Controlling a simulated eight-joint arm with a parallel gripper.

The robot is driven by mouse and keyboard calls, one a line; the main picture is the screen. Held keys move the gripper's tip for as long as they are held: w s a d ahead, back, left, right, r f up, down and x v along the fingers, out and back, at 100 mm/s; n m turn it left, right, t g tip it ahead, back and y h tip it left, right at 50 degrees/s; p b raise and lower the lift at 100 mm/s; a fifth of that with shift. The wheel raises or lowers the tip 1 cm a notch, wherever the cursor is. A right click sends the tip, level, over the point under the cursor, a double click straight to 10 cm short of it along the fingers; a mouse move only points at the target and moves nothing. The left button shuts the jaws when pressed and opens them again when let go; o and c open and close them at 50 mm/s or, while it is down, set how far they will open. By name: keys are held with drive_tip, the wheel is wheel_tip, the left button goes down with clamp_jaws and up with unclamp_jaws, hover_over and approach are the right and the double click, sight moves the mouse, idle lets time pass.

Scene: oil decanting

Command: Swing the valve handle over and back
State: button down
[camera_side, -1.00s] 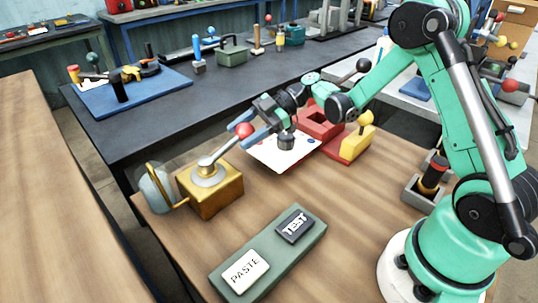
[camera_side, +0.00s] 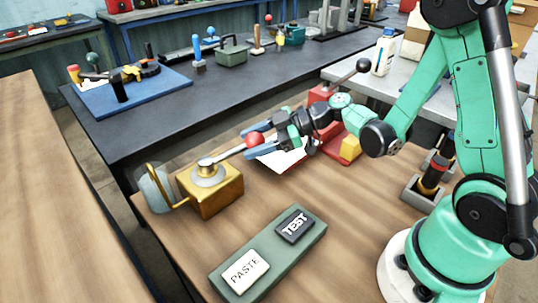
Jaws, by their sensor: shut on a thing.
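The valve is a brass box (camera_side: 219,192) at the left end of the wooden workbench. A light metal handle (camera_side: 229,154) reaches from the round hub on its top toward the right, ending in a red ball knob (camera_side: 253,139). My gripper (camera_side: 258,141) is shut on the red knob, with its blue-grey fingers on either side. A brass spout curves from the box to the left, beside a clear glass vessel (camera_side: 158,189) at the bench edge.
A white sheet (camera_side: 278,160) and red and yellow pieces lie under my arm. A dark holder (camera_side: 423,193) stands right. Bare wood lies between the valve and my base.

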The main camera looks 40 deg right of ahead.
drive_tip(key=shift+c, duration=1.4)
unclamp_jaws()
drive_tip(key=shift+v, duration=2.8)
